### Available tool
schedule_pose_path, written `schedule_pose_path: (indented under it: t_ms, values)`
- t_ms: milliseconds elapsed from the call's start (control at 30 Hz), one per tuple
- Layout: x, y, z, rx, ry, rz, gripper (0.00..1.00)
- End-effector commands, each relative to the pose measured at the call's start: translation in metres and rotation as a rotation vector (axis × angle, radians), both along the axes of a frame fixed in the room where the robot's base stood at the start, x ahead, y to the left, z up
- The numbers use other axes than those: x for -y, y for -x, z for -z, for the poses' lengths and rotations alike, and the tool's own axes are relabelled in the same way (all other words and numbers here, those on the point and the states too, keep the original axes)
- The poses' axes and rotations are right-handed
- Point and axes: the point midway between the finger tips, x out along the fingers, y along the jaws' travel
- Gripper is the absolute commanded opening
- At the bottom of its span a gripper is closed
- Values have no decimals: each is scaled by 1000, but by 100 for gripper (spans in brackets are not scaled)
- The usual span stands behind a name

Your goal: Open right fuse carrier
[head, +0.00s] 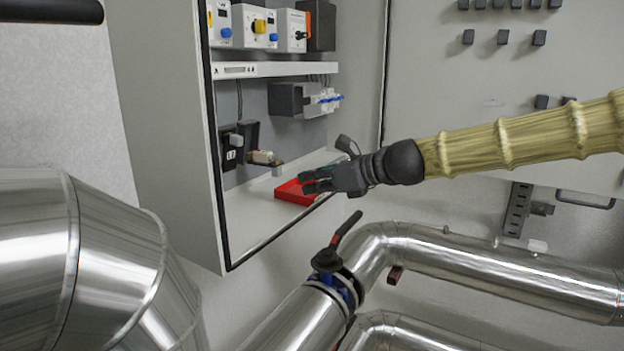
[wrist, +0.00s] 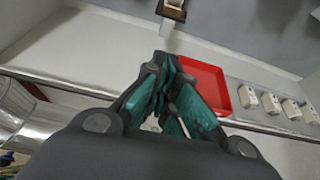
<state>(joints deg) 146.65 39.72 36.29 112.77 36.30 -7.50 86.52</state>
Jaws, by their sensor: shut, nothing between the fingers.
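Two fuse holders sit low on the back panel inside the open cabinet in the head view. The left fuse carrier (head: 232,150) is dark with white parts and stands upright. The right fuse carrier (head: 263,157) sticks out toward the front, tilted down from its dark base (head: 249,134), with a pale cylinder on it. In the wrist view a dark holder with a pale part (wrist: 172,9), probably this one, shows at the top edge. My gripper (head: 306,183) is shut and empty, to the right of and below the right carrier, apart from it. It also shows in the wrist view (wrist: 165,75).
A red tray (head: 291,192) lies on the cabinet floor beneath my fingers. Several pale blocks (wrist: 270,103) stand right of it in the wrist view. A black block (head: 288,99) with blue-tipped terminals is above. A pipe valve (head: 328,261) stands below the cabinet.

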Motion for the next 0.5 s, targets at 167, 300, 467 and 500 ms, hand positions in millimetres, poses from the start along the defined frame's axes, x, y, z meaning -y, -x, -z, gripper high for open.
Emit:
schedule_pose_path:
  t_ms: [167,300,467,500]
  values:
    - [-13,-10,6,-2,0,-1,0]
    - [-24,-16,11,-2,1,-2,0]
    - [-35,-24,16,-1,0,-3,0]
    - [-38,-26,16,-1,1,-3,0]
